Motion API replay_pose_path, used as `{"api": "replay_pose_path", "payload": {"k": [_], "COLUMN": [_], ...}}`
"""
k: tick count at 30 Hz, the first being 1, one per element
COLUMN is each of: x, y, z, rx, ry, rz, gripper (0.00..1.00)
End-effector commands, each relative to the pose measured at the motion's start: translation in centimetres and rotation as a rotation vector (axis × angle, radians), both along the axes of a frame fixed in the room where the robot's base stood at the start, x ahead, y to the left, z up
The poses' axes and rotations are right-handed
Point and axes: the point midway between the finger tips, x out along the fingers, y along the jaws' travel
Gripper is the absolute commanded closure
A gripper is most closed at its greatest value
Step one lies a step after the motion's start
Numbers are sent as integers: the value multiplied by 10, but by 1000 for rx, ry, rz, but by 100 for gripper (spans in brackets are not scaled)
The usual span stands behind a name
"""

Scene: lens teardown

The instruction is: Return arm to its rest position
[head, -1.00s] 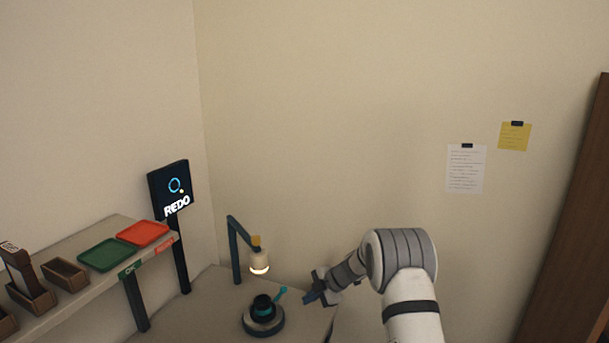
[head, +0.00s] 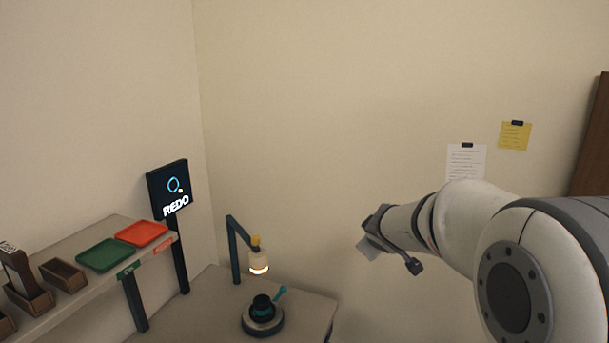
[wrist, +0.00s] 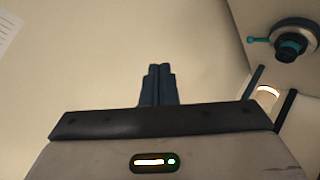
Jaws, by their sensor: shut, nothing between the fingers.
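My gripper shows in the wrist view (wrist: 158,85) with its two dark fingers together and nothing between them. In the head view my arm reaches in from the right. Its wrist end is raised in front of the bare wall, right of the bench and apart from everything; the fingers are hard to make out there. The dark lens (head: 262,306) with a teal part sits on a round base on the bench (head: 205,300). The lens also shows at the top right of the wrist view (wrist: 290,45).
A lit lamp (head: 258,262) on a dark post stands behind the lens. At left, a shelf holds a green tray (head: 105,255), a red tray (head: 142,233) and brown bins (head: 63,274). A REDO sign (head: 170,190) stands behind it. The air before the wall is clear.

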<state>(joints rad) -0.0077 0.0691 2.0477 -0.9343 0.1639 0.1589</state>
Motion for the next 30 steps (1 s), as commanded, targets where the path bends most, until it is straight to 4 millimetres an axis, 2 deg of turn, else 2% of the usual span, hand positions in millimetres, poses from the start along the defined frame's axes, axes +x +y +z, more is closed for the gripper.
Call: {"api": "replay_pose_path", "payload": {"k": [1,3,7,12,15,18,21,30], "x": [-28,-69,-148,-246,-287,-313,-325,-327], "y": [-8,-17,-22,-7,7,17,21,22], "z": [6,6,-5,-28,-40,-47,-51,-51], "rx": [33,90,210,378,458,512,540,544], "ry": [21,72,191,369,458,518,547,554], "rz": [-76,-183,-352,-499,-541,-561,-569,-570], "gripper": [100,100,100,100,100,100,100,100]}}
